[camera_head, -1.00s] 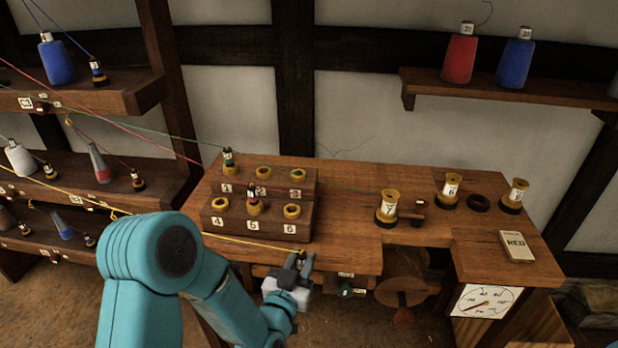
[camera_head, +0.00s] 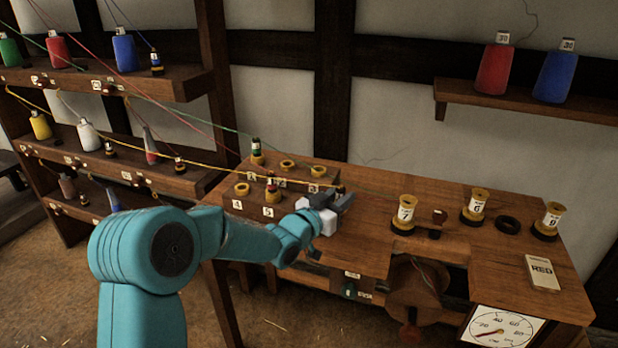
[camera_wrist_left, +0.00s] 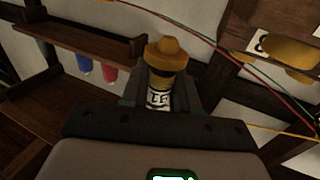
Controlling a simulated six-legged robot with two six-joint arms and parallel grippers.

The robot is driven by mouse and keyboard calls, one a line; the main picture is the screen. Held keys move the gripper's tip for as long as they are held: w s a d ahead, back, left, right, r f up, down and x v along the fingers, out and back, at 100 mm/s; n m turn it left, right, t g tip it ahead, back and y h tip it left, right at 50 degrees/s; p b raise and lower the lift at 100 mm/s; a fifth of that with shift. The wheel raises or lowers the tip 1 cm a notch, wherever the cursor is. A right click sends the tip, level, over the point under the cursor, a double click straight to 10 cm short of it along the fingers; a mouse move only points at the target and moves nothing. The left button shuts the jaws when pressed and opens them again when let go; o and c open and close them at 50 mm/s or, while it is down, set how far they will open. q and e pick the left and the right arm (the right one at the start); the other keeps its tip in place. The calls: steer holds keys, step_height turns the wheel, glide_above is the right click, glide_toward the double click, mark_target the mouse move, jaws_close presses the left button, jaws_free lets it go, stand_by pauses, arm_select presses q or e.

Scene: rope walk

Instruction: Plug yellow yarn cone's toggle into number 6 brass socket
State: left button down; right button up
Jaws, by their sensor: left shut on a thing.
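The yellow yarn cone (camera_head: 41,125) stands on the middle left shelf. Its yellow yarn (camera_head: 200,158) runs right to my left gripper (camera_head: 341,200) over the bench. That gripper is shut on the toggle (camera_wrist_left: 165,75), which shows a brass-coloured cap and a white lettered band in the left wrist view. The stepped socket block (camera_head: 228,205) is just left of the gripper. Sockets 4 (camera_head: 241,189) and 5 show in its front row; socket 5 holds a toggle. The number 6 socket is hidden behind my gripper in the head view. My right gripper is out of view.
A green-banded toggle (camera_head: 257,150) stands in the back row. Red and green yarns cross above the block. Brass spools (camera_head: 403,214), a black ring (camera_head: 508,225) and a RED card (camera_head: 541,272) lie to the right. Bare bench top lies between the gripper and the spools.

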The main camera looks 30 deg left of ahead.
arm_select(q)
steer(key=a+r+n+y+b, duration=0.15)
steer(key=a+r, duration=0.35)
steer(key=a, duration=0.5)
steer(key=shift+y, duration=0.35)
steer(key=shift+w+d+f+b, duration=0.1)
steer(key=shift+w+f+b, duration=0.05)
steer(key=shift+f+b, duration=1.1)
steer(key=shift+w+f+b, duration=0.15)
steer(key=shift+f+b, duration=0.7)
steer(key=shift+f, duration=0.7)
steer(key=shift+s, duration=0.1)
steer(key=shift+f+b, duration=0.6)
steer(key=shift+b, duration=0.15)
steer(key=c, duration=1.1)
jaws_free()
